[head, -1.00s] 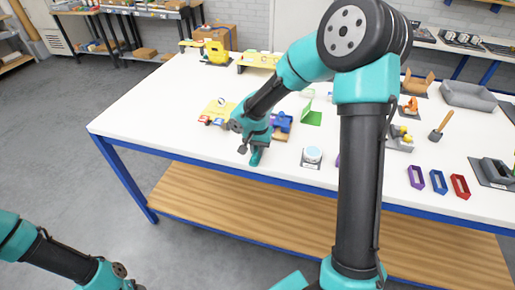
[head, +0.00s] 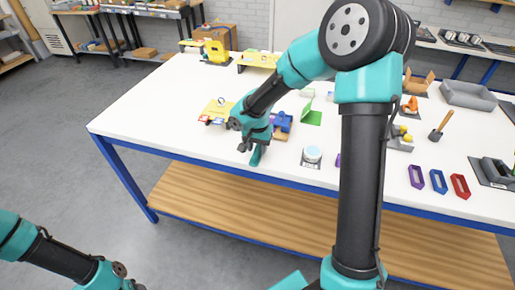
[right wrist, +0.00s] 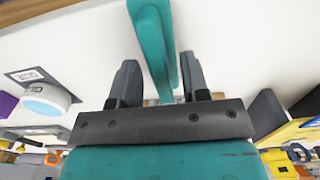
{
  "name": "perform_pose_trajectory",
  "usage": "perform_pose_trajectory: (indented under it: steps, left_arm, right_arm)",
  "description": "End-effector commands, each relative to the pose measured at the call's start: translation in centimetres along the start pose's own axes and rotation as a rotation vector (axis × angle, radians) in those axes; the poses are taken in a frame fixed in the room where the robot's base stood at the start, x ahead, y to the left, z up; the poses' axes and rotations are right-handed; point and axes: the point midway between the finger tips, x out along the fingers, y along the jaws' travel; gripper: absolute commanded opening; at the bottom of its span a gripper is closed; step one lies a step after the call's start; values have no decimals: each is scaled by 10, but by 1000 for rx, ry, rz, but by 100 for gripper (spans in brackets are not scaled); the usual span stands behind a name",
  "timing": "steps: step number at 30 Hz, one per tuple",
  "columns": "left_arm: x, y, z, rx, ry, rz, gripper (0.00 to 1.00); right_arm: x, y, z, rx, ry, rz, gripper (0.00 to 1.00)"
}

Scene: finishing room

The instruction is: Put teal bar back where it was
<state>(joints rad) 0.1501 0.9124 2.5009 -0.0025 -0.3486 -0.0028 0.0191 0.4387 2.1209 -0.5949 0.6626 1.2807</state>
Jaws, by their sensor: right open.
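The teal bar (head: 256,156) shows at the front edge of the white table, just below my right gripper (head: 254,147). In the right wrist view the bar (right wrist: 151,38) runs from the top of the picture down into the gap between the two dark fingers of my right gripper (right wrist: 160,80). The fingers are apart, with visible space beside the bar. Its lower end is partly hidden by the gripper body. I cannot tell whether the bar touches the table. My left arm shows at the lower left of the head view, but its gripper jaws are not visible.
A round white-topped item (head: 312,154) stands on a pad to the right. Blue parts (head: 282,122) and a yellow board (head: 216,111) lie just behind my gripper. Purple, blue and red frames (head: 460,186) lie further right. The table's left part is bare.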

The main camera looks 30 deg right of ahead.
Motion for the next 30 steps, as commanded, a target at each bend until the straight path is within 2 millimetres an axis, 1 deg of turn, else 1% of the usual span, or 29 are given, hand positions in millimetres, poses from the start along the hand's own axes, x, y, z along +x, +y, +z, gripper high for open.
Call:
perform_pose_trajectory:
  steps: [5,15,18,23,30]
  left_arm:
    - [0,0,0,0,0,0,43]
    - [0,0,0,0,0,0,43]
    - [0,0,0,0,0,0,43]
    - [0,0,0,0,0,0,43]
    - [0,0,0,0,0,0,43]
  right_arm:
    - [-26,0,0,1,2,-4,42]
    - [-90,0,0,0,2,-4,42]
    - [-102,0,0,2,1,-2,42]
    - [-113,0,0,1,0,-1,42]
    - [-114,0,0,1,0,-1,42]
